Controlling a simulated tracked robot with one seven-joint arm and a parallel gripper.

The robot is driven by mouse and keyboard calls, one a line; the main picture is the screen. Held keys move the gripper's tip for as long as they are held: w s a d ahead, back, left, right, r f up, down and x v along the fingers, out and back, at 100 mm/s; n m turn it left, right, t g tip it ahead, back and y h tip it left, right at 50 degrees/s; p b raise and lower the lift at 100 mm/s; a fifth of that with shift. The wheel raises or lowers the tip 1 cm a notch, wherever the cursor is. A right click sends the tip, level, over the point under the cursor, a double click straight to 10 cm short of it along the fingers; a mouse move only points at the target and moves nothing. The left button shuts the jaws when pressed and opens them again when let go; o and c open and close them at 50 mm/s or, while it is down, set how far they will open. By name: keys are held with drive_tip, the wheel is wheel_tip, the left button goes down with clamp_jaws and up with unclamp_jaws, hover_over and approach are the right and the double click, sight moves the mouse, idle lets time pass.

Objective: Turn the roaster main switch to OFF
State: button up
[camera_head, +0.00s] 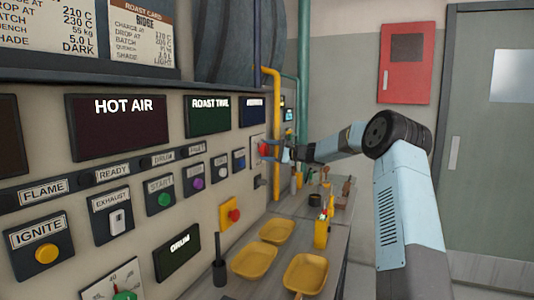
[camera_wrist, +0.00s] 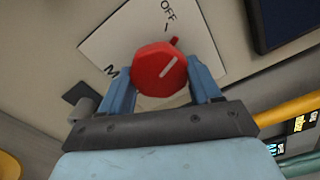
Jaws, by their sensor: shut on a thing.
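The main switch is a red round knob (camera_wrist: 158,72) on a white plate (camera_wrist: 108,48), which looks tilted in the wrist view. The plate reads OFF and I near its top, and an M shows at its left. The knob has a white line and a small red tab, which sits near the I mark, with OFF beyond it. My gripper (camera_wrist: 161,66) is shut on the knob, with one blue finger on each side. In the head view, the red knob (camera_head: 264,147) is small on the panel, with my gripper (camera_head: 274,150) at it.
A yellow pipe (camera_head: 277,110) runs just right of the switch. Below are a shelf with yellow trays (camera_head: 277,231) and small tools, and a red button on a yellow box (camera_head: 231,214). Other labelled buttons line the panel to the left.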

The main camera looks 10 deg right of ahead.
drive_tip(key=shift+d+f+n, duration=0.1)
drive_tip(key=shift+d+n, duration=0.05)
drive_tip(key=shift+n, duration=2.05)
drive_tip(key=shift+f, duration=0.1)
drive_tip(key=o, duration=0.8)
drive_tip(key=shift+o, duration=1.3)
drive_tip(key=v, duration=1.3)
drive_tip(key=shift+s+d, duration=0.25)
drive_tip(key=shift+d, duration=0.05)
